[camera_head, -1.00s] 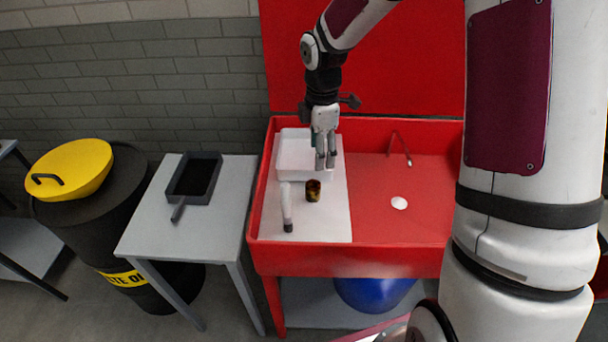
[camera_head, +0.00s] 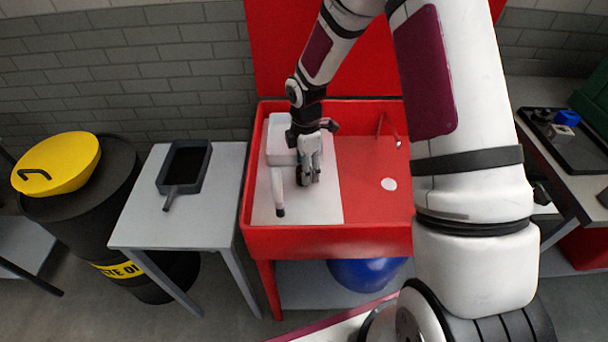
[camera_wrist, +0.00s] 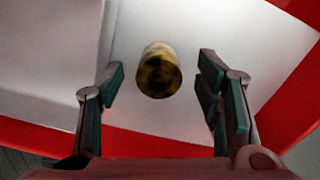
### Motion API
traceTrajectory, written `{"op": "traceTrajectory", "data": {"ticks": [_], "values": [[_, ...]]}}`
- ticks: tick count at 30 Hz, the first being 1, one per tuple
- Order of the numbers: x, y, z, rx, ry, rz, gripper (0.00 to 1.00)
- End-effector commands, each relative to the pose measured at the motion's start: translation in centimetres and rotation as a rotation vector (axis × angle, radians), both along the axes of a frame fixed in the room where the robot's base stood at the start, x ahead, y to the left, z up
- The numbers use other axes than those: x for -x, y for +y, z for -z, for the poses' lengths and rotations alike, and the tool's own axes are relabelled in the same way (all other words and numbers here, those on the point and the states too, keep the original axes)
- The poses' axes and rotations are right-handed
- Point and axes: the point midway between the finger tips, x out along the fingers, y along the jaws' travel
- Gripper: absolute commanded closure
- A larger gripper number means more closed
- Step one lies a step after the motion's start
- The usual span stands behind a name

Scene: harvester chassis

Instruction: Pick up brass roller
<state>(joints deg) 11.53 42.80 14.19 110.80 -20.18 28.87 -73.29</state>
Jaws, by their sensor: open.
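The brass roller (camera_wrist: 159,70) is a short, dark-mottled yellow cylinder on the white board in the red sink unit. In the wrist view it lies between and a little beyond the fingertips of my open gripper (camera_wrist: 160,78), with a gap on each side. In the head view my gripper (camera_head: 309,176) is low over the board and hides most of the roller; only a dark bit (camera_head: 299,176) shows beside the fingers. I cannot tell the exact height of the fingers above the board.
A white-handled tool (camera_head: 278,190) lies just left of my gripper. The red sink rim (camera_head: 330,226) surrounds the area, with a tap (camera_head: 388,128) at right. A grey side table (camera_head: 218,210) stands left.

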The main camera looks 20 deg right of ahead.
Motion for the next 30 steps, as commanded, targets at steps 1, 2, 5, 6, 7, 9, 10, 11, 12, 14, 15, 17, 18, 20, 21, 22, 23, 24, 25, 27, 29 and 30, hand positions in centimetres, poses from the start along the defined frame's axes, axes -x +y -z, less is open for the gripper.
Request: {"op": "traceTrajectory", "data": {"ticks": [1,2,5,6,7,9,10,11,12,14,15,17,18,20,21,22,23,24,25,27,29,30], "values": [[0.1,0.2,0.7,0.0,0.002,-0.001,0.41],[0.0,0.1,1.1,0.0,0.002,0.0,0.41],[0.0,0.1,2.2,0.0,0.0,-0.001,0.41],[0.0,0.1,2.5,0.0,0.0,-0.001,0.41],[0.0,0.1,2.6,0.0,0.0,-0.001,0.41],[-0.1,0.1,2.8,0.0,-0.001,0.0,0.41],[-0.1,0.1,2.8,0.0,-0.001,0.0,0.41],[-0.1,0.1,2.8,0.0,-0.001,0.0,0.41],[-0.1,0.1,2.7,0.0,-0.001,0.0,0.41],[-0.1,0.1,2.7,0.0,-0.001,0.0,0.41],[-0.1,0.1,2.7,0.0,-0.001,0.0,0.46],[-0.1,0.1,2.7,0.0,-0.001,0.0,0.59],[-0.1,0.1,2.7,0.0,-0.001,0.0,0.69],[-0.1,0.1,2.7,0.0,-0.001,0.0,0.82],[-0.1,0.1,2.7,0.0,-0.001,0.0,0.91],[-0.1,0.1,2.7,0.0,-0.001,0.0,0.98],[-0.1,0.1,2.7,0.0,-0.001,0.0,1.0],[-0.1,0.1,2.7,0.0,-0.002,0.0,1.0],[-0.1,0.1,2.7,0.0,-0.002,0.0,1.0],[-0.1,0.1,2.7,0.0,-0.003,0.0,1.0],[-0.1,0.1,2.7,0.0,-0.003,0.0,1.0],[-0.1,0.1,2.6,0.0,-0.003,0.0,1.0]]}}
